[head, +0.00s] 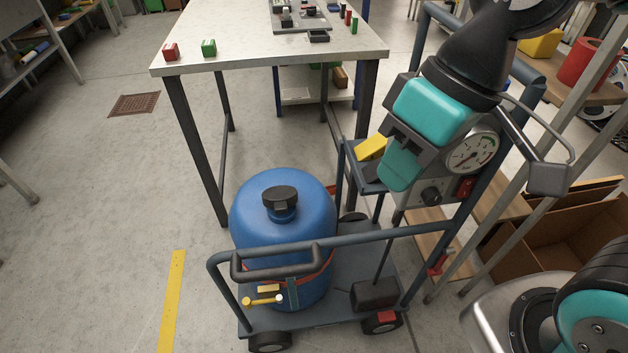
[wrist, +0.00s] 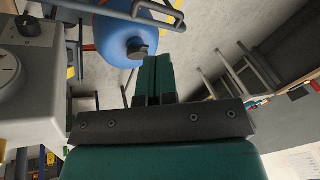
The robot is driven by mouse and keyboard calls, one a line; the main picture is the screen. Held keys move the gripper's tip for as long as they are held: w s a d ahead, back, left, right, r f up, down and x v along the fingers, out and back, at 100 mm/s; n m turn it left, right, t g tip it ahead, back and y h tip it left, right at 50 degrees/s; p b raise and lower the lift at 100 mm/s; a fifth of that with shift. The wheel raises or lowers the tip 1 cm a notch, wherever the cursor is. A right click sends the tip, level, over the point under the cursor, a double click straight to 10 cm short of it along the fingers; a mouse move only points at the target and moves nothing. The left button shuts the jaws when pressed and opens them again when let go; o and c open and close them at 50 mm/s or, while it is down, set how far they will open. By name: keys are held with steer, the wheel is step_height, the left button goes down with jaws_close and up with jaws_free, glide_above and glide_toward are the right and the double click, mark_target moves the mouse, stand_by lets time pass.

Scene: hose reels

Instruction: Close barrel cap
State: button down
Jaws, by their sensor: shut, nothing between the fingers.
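The blue barrel (head: 258,212) stands upright on a cart, with a black cap (head: 281,198) on the neck at its top. I cannot tell how far the cap is screwed down. In the wrist view the barrel (wrist: 100,32) is at the upper left, and the cap (wrist: 137,48) shows just beyond the fingertips. My gripper (head: 397,180) is right of the barrel in the head view, above the cart and in front of the gauge panel. In the wrist view my gripper (wrist: 155,62) has its teal fingers together, empty and apart from the cap.
The dark cart's handle (head: 290,252) crosses in front of the barrel. A gauge panel (head: 468,160) stands on the cart's right side, close to my gripper. A white table (head: 235,40) is behind. Cardboard boxes (head: 560,225) lie at right.

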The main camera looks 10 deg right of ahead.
steer(key=w+a+f+m+h+p, duration=0.2)
steer(key=w+a+m, duration=0.15)
steer(key=w, duration=0.75)
steer(key=m+t+h+p, duration=0.1)
steer(key=m+h+p, duration=0.1)
steer(key=m+p, duration=0.15)
glide_above(280, 205)
steer(key=b, duration=0.1)
step_height(280, 205, down, 9)
steer(key=f, duration=0.3)
steer(key=w+f, duration=0.1)
steer(key=f, duration=0.5)
steer(key=shift+w+d+f, duration=0.1)
steer(key=shift+w+f, duration=0.1)
steer(key=f, duration=0.1)
steer(key=s+f, duration=0.1)
steer(key=f, duration=0.1)
steer(key=shift+s+f, duration=0.1)
steer(key=shift+f, duration=0.05)
steer(key=shift+s+f, duration=0.25)
steer(key=shift+f, duration=0.2)
